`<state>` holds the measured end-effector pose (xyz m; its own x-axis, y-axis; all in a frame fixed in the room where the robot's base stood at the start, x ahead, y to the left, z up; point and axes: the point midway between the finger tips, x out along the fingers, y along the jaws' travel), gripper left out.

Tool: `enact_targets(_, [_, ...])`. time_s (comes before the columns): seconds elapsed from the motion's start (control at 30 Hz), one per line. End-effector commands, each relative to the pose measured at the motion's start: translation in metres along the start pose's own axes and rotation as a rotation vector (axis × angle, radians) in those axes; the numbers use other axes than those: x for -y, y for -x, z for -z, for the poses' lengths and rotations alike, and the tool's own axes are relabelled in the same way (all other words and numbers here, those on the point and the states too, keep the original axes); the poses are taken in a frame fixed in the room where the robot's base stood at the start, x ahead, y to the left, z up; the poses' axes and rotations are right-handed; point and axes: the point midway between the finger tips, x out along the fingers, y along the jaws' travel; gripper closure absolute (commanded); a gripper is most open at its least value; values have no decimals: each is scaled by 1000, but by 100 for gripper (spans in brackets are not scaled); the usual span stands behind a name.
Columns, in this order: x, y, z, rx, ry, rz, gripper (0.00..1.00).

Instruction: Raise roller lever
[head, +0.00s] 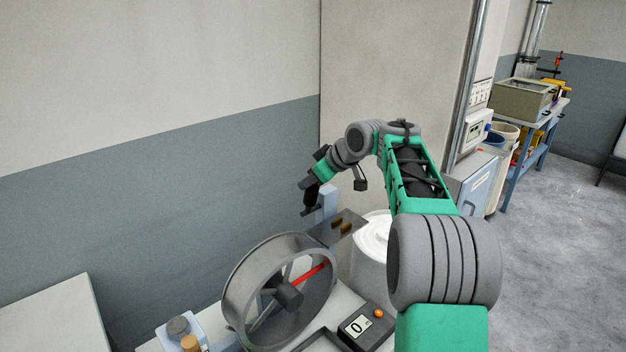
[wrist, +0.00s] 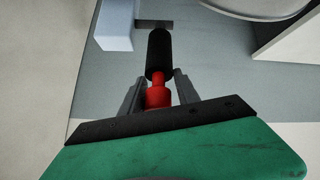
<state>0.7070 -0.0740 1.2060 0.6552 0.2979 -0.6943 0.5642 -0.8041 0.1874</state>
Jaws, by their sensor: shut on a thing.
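The roller lever (wrist: 159,58) shows in the wrist view as a black cylindrical grip with a red part at its near end. My gripper (wrist: 157,88) is shut on the lever, with one grey finger on each side of the red part. In the head view my gripper (head: 311,196) is above the far end of the machine, beside a light blue post (head: 328,203). The post shows at the top left of the wrist view (wrist: 115,28). In the head view the lever is hard to tell from the dark fingers.
A dark plate with brown knobs (head: 322,235) lies below my gripper. Nearer stand a large spoked wheel (head: 237,290) and a display box (head: 352,333) reading 0. A white can (head: 372,262) stands right of the plate. A wall is behind; open floor (head: 560,230) lies right.

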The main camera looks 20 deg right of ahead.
Motion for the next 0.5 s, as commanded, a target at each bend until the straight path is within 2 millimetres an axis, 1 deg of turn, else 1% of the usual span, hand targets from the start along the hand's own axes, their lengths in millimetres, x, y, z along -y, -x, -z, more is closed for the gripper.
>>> enact_targets(0.03, [-2, 2, 3, -6, 3, -7, 100])
enact_targets(0.4, [-4, 1, 0, -3, -1, -8, 100])
enact_targets(0.43, [-4, 1, 0, -3, -2, -8, 61])
enact_targets(0.5, [-3, 1, 0, -2, -2, -7, 55])
